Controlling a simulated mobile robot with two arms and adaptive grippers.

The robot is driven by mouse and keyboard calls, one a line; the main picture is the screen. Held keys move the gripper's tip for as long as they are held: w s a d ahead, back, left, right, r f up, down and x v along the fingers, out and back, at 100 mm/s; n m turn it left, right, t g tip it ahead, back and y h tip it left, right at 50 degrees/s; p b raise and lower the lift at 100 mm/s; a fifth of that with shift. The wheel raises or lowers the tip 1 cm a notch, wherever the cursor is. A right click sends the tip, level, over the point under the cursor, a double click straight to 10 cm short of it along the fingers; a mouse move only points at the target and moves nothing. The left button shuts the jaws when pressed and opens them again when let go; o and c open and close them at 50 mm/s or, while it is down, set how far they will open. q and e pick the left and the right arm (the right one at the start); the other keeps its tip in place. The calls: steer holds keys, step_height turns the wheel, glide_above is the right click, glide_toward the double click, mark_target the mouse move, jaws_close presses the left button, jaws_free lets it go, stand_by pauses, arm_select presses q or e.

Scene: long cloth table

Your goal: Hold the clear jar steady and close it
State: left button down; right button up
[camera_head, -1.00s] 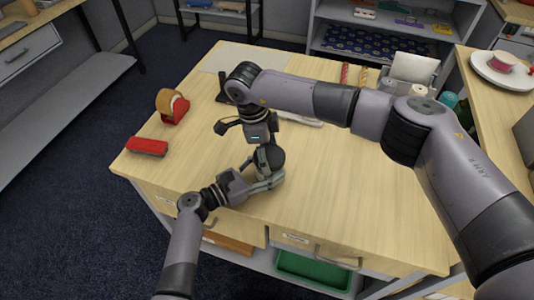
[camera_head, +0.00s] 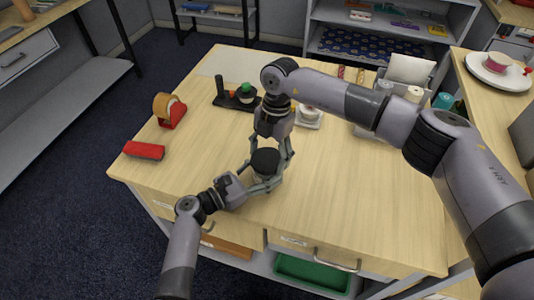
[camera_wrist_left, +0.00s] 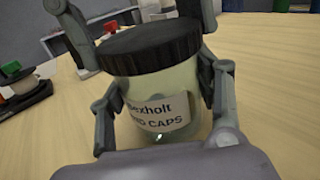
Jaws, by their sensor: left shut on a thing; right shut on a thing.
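The clear jar stands upright on the table, its body (camera_wrist_left: 155,90) carrying a white label that reads partly "Bexholt" and "CAPS". A black lid (camera_wrist_left: 150,45) sits on its mouth; I cannot tell how tightly. In the head view the lid (camera_head: 265,160) is seen from above. My left gripper (camera_head: 262,184) comes in low from the left and is shut around the jar body, one finger on each side. My right gripper (camera_head: 268,160) points down from above, shut on the lid with a finger on either side.
A red tape dispenser (camera_head: 170,112) and a red block-like item (camera_head: 144,150) lie at the left. A black stand with a green-topped piece (camera_head: 244,92) and a small white scale-like item (camera_head: 309,116) are behind. The front right tabletop is clear.

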steer(key=m, duration=0.3)
steer(key=m+t, duration=0.1)
steer(key=m, duration=0.1)
steer(key=shift+s+d+m, duration=0.15)
steer(key=shift+m, duration=0.25)
steer(key=o, duration=0.9)
steer(key=shift+c, duration=0.2)
steer(key=shift+r, duration=0.1)
step_height(320, 180, up, 12)
steer(key=d, duration=0.2)
steer(key=shift+w+f, duration=0.2)
steer(key=shift+w, duration=0.25)
arm_select(q)
steer(key=shift+c, duration=2.2)
jaws_free()
steer(key=shift+s, duration=0.1)
